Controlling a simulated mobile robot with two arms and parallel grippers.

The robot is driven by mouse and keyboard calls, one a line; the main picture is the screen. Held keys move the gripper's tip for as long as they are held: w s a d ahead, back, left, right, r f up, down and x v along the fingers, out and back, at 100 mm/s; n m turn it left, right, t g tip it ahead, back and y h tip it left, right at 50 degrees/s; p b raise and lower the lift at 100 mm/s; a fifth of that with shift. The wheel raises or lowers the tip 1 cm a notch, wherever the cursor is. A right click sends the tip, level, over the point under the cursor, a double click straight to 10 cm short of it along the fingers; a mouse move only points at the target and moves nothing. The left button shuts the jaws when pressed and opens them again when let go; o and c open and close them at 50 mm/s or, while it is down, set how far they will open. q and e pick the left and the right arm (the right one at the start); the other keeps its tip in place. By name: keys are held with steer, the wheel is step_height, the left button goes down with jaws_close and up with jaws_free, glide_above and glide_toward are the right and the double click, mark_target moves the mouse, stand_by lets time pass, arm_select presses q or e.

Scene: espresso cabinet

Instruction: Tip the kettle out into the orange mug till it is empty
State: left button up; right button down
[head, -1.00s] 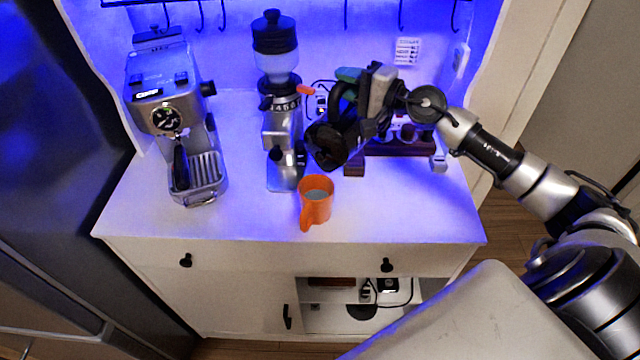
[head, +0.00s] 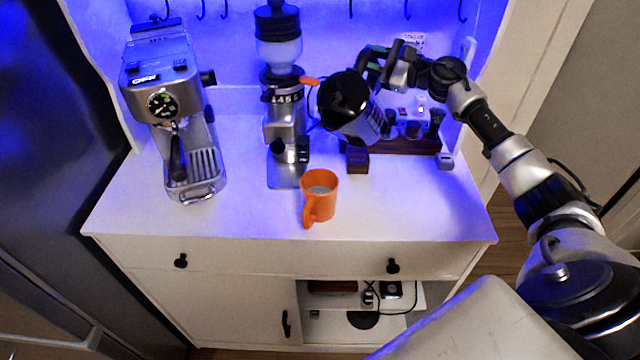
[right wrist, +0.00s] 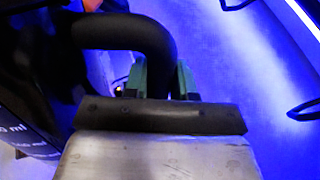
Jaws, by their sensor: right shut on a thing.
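The orange mug (head: 319,199) stands upright on the white cabinet top, its handle toward the front, with greyish contents visible inside. My right gripper (head: 376,66) is shut on the kettle's handle. In the right wrist view the black curved handle (right wrist: 135,38) passes between the green-edged fingers, and the kettle body with ml marks (right wrist: 30,130) shows at the left. My left gripper is out of view.
A coffee grinder (head: 283,120) stands left of the kettle. An espresso machine (head: 168,110) is farther left. A dark wooden stand (head: 400,146) with small items and a small wooden block (head: 357,160) are at the back right. The front right of the top is clear.

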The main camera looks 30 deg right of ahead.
mark_target(377, 79)
steer(key=d+f+m+b, duration=0.1)
steer(key=w+d+f+m+b, duration=0.1)
steer(key=shift+w+d+f+m, duration=0.1)
steer(key=shift+d+m, duration=0.15)
steer(key=shift+m, duration=0.15)
steer(key=f+b, duration=0.1)
steer(key=d+f+m, duration=0.1)
steer(key=w+f+b, duration=0.1)
steer(key=shift+d+f+m+b, duration=0.2)
steer(key=shift+d+m+b, duration=0.1)
steer(key=shift+b, duration=0.05)
steer(key=shift+w+d+r+m+p, duration=0.2)
steer(key=shift+d+r+m+p, duration=0.1)
steer(key=shift+r+m, duration=0.1)
steer(key=shift+w+d+m+p, duration=0.25)
steer(key=shift+d+m, duration=0.15)
steer(key=shift+m, duration=0.45)
steer(key=shift+w+d+m+p, duration=0.2)
steer(key=shift+d+m, duration=0.2)
steer(key=shift+m, duration=0.45)
steer(key=shift+f, duration=0.1)
